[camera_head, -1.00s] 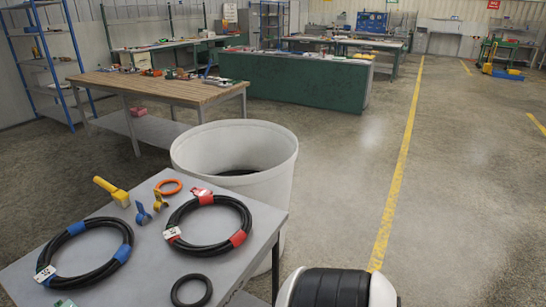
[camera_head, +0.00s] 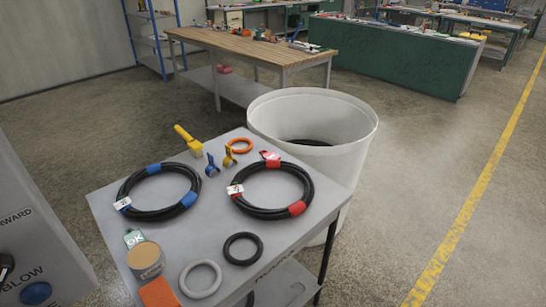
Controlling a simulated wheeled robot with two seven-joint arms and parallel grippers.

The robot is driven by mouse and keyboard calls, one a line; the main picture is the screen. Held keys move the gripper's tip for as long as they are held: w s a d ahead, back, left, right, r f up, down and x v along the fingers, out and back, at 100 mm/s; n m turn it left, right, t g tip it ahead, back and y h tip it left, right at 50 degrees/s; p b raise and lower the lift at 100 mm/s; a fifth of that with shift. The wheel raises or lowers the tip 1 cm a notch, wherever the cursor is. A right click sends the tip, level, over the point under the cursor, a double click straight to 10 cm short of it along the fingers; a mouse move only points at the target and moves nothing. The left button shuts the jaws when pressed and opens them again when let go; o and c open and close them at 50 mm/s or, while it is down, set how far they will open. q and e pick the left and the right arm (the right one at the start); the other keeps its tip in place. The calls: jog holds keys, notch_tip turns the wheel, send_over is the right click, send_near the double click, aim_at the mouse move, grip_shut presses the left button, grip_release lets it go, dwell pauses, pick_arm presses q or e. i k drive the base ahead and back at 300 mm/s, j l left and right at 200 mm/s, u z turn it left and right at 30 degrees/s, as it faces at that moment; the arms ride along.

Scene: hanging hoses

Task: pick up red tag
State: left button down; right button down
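The red tag (camera_head: 270,155) lies on the grey table (camera_head: 255,262), at the back edge of a coiled black hose with red bands (camera_head: 297,208). It sits just below the orange ring (camera_head: 239,146). A white label (camera_head: 235,190) is on the left side of the same coil. A second black coil with blue bands (camera_head: 150,215) lies to the left, with its own white label (camera_head: 123,203). Neither of my grippers is in view.
A yellow-handled brush (camera_head: 188,140), blue and yellow clips, a black ring (camera_head: 243,248), a white ring (camera_head: 200,279) and a round tan-topped tin (camera_head: 146,260) lie on the table. A white bin (camera_head: 352,143) stands behind it. A grey control panel (camera_head: 30,240) is at left.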

aim_at(267, 156)
jog(key=i+l+u, duration=0.1)
jog(key=u, duration=1.35)
jog(key=l+u, duration=0.25)
jog(key=l, duration=0.2)
jog(key=k+l+u, duration=0.1)
jog(key=l+u, duration=0.2)
jog(key=l, duration=0.15)
jog(key=k+l+u, duration=0.1)
jog(key=l+u, duration=0.15)
jog(key=l, duration=0.2)
jog(key=k+l+u, duration=0.25)
jog(key=l, duration=0.15)
jog(key=k+l+u, duration=0.1)
jog(key=l+u, duration=0.15)
jog(key=l, duration=0.15)
jog(key=k+l+u, duration=0.3)
jog(key=i+l, duration=0.05)
jog(key=i, duration=0.05)
